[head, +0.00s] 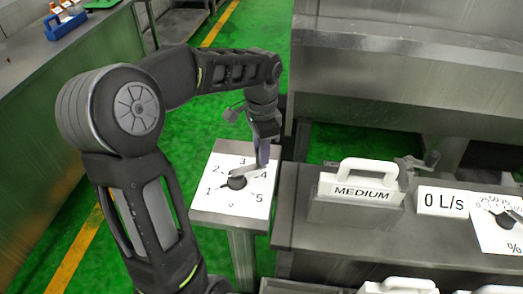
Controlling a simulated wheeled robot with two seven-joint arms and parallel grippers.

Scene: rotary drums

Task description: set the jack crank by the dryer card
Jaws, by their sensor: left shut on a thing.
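The jack crank (237,182) has a dark round hub on a white dial plate (222,200) marked with numbers from 0 to 5. The plate lies on a small metal stand. My left gripper (262,160) points down over the far right side of the dial, near the 4, and is shut on the crank's handle. The fingers partly hide the handle and the marks around it. A white card with a handle, reading MEDIUM (361,191), stands upright in a metal holder on the bench to the right. My right gripper is not in view.
A sign reading 0 L/s (441,202) and another dial plate (500,231) stand on the metal bench (300,225) right of the crank stand. More white handles (398,286) show at the bottom edge. A counter with a blue caddy (65,24) is at upper left.

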